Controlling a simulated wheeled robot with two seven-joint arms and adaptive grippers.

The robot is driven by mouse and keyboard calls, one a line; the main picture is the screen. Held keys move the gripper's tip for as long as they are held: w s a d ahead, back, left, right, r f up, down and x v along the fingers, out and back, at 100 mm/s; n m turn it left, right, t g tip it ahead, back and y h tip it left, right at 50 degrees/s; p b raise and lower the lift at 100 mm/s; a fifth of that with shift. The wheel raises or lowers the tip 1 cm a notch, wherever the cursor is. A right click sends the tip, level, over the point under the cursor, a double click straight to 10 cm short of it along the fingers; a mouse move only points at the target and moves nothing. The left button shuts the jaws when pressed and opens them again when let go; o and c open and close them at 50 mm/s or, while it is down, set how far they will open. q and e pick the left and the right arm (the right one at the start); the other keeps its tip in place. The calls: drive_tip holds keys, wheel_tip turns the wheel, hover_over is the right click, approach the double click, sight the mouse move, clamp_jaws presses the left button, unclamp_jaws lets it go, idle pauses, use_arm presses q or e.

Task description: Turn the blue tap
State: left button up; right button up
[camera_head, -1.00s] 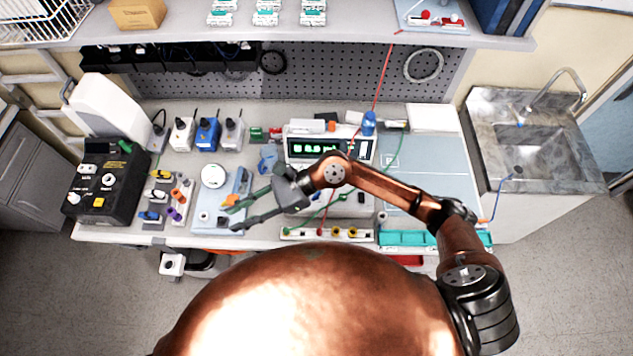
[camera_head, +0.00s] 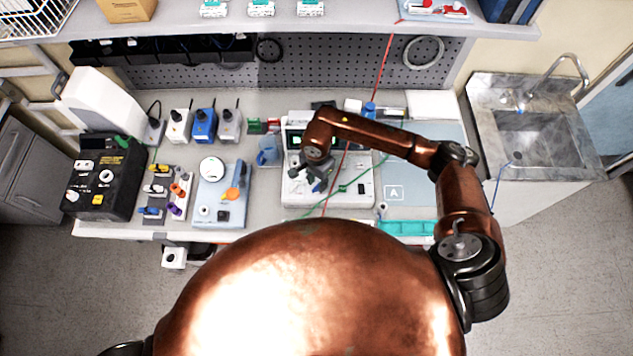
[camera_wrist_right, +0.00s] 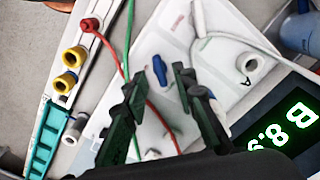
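The blue tap (camera_wrist_right: 159,70) is a small blue lever on a white panel in the right wrist view. In the head view I cannot make it out clearly beneath my right gripper (camera_head: 318,184). That gripper is open above the white device (camera_head: 350,188). In the right wrist view, the dark fingers of the gripper (camera_wrist_right: 154,80) stand apart, with the blue lever seen between their tips. I see no contact. Another blue-handled piece (camera_head: 149,211) lies among coloured taps at the left. My left gripper is out of view.
A red line (camera_wrist_right: 115,50) and a green line (camera_wrist_right: 129,30) run past the fingers. A lit display (camera_wrist_right: 285,120) is close by. A blue bottle (camera_head: 369,109) stands behind. A board with an orange knob (camera_head: 233,194) is to the left.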

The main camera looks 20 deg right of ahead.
drive_tip(key=shift+f, duration=0.7)
drive_tip(key=shift+c, duration=0.5)
clamp_jaws()
